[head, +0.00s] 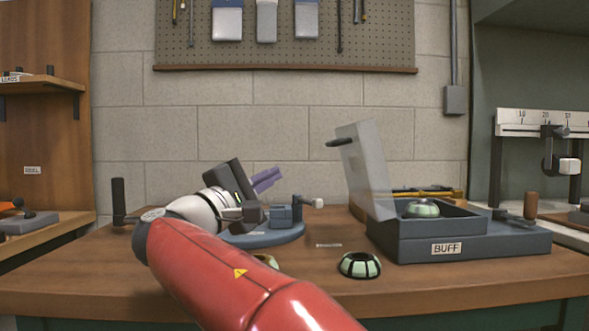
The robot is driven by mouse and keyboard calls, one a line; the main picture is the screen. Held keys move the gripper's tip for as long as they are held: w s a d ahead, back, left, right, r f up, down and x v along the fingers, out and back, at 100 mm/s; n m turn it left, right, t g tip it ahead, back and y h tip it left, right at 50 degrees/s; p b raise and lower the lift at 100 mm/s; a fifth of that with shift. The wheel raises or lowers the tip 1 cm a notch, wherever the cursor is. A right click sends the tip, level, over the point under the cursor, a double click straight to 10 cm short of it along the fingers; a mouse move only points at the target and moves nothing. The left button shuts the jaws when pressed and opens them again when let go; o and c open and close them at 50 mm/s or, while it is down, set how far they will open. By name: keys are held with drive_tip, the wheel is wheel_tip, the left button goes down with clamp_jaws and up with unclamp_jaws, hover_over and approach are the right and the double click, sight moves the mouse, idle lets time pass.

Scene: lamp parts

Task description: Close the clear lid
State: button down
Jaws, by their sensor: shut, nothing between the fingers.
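The clear lid (364,168) is a translucent panel standing raised at the left side of the grey box labelled BUFF (412,249), leaning slightly left. A dark handle (338,142) sticks out to the left near its top. A pale green part with dark ribs (422,208) shows inside the box. My gripper (268,179) has purple fingers, shut and empty. In the picture it is left of the lid, with a clear gap between them, and lower than the handle.
A round blue-grey fixture (265,236) stands on the wooden bench (120,282) behind my arm. A green ribbed part (359,265) lies in front of the box, and another is partly hidden by my arm. A wooden-handled post (530,205) stands at the right.

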sight(327, 145)
drive_tip(key=x, duration=0.3)
drive_tip(key=s+d+x, duration=0.1)
drive_tip(key=x, duration=0.3)
drive_tip(key=p+x, duration=0.1)
drive_tip(key=x, duration=0.2)
drive_tip(key=shift+s+d+r, duration=0.1)
drive_tip(key=shift+d+r, duration=0.25)
drive_tip(key=shift+r, duration=0.05)
drive_tip(key=shift+d+r, duration=0.2)
drive_tip(key=shift+d, duration=0.35)
drive_tip(key=shift+r, duration=0.15)
